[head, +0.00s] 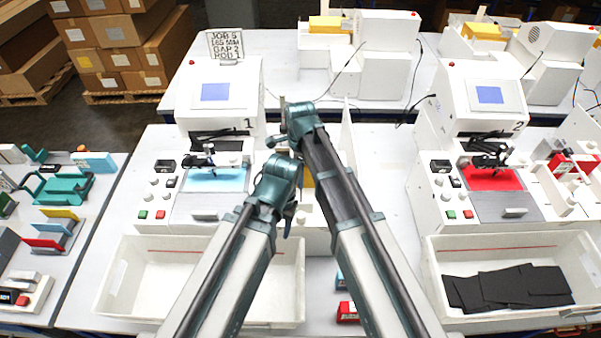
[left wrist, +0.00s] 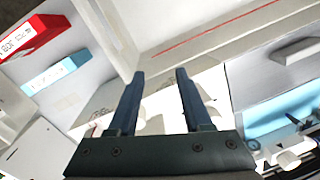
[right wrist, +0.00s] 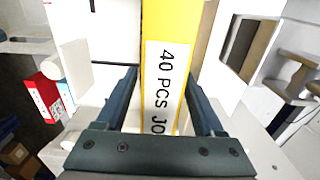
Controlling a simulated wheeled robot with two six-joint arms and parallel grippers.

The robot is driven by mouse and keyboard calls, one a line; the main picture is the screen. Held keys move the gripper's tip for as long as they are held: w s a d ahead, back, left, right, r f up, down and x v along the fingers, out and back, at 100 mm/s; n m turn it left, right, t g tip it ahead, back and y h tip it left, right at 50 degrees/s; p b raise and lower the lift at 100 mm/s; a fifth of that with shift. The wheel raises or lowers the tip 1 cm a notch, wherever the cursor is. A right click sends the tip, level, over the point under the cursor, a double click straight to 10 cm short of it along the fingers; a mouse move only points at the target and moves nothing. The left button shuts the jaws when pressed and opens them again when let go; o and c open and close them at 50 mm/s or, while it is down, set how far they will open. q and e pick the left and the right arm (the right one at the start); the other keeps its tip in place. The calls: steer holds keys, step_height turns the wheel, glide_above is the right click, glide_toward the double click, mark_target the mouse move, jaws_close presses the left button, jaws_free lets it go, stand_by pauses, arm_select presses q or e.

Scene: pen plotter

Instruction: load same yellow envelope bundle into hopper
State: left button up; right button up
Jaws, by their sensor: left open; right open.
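A yellow envelope bundle (right wrist: 168,45) with a white label reading "40 PCS JO" stands between the fingers of my right gripper (right wrist: 163,85) in the right wrist view. The fingers are open on either side of it. A yellow patch (head: 308,180) shows between my arms in the head view, beside machine 1 (head: 218,100). The hopper area there is mostly hidden by my arms. My left gripper (left wrist: 160,85) is open and empty, above the area by the front bin; in the head view it is the lower gripper (head: 287,220).
A white bin (head: 130,285) stands before machine 1, another (head: 435,275) with black envelopes before machine 2 (head: 480,100). Red (head: 347,312) and blue boxes lie between the bins. More yellow bundles (head: 326,25) sit on the back table. A job sign (head: 225,45) stands behind machine 1.

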step_height(320, 180, up, 12)
steer(key=p, duration=1.1)
steer(key=shift+p, duration=0.3)
steer(key=shift+f, duration=0.1)
